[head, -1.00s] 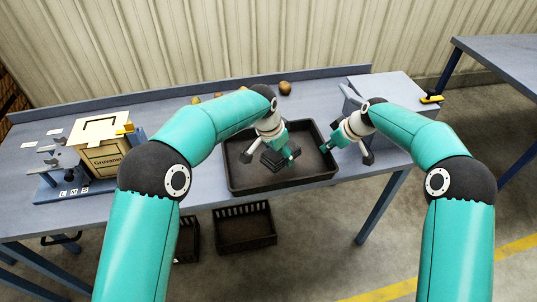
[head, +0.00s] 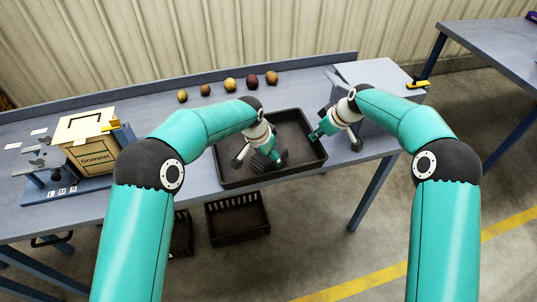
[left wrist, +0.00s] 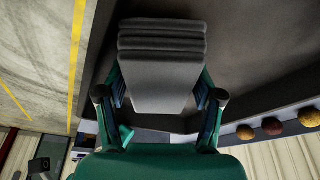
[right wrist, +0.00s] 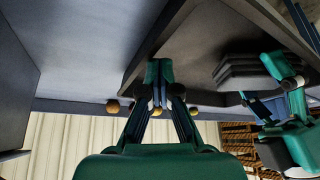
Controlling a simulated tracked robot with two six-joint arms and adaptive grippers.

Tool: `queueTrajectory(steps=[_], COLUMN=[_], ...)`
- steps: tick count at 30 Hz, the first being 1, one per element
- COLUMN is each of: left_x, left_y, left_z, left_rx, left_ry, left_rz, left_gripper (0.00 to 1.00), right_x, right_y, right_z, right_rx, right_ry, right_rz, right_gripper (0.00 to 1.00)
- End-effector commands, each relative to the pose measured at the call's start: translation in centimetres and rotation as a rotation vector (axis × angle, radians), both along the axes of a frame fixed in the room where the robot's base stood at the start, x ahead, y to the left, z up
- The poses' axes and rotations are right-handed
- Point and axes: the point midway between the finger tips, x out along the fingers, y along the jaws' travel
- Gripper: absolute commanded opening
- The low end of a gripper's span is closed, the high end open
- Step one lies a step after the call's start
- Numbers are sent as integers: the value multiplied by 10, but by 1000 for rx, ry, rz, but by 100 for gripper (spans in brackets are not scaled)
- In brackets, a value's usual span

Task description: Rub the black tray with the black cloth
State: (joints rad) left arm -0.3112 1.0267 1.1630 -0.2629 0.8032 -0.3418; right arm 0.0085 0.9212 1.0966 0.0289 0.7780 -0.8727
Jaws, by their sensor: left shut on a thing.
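The black tray (head: 232,183) lies on the grey-blue table, near its front edge. My left gripper (head: 270,154) is inside the tray, shut on the black cloth (left wrist: 163,75). The cloth is a folded dark pad, wide between the fingers in the left wrist view, and it is low over the tray floor; whether it touches cannot be told. In the head view the gripper hides much of the cloth. My right gripper (right wrist: 157,72) is at the tray's right rim, its fingertips nearly together with the rim between them. It also shows in the head view (head: 317,135).
A wooden box (head: 88,142) and a grey fixture stand at the left. A grey block (head: 375,75) stands at the right. Dark crates (head: 238,217) are on the floor below.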

Motion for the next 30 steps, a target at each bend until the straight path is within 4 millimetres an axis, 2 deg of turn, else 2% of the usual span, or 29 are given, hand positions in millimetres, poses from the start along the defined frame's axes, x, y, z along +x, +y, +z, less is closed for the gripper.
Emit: queueTrajectory(steps=[30], left_x=[-1], left_y=[0], left_z=[-13], left_rx=[1], left_ry=[3], left_rz=[0], left_gripper=[39], right_x=[0], right_y=[0], right_z=[-1], right_rx=[0], right_ry=[1], right_rz=[0], right_gripper=[0])
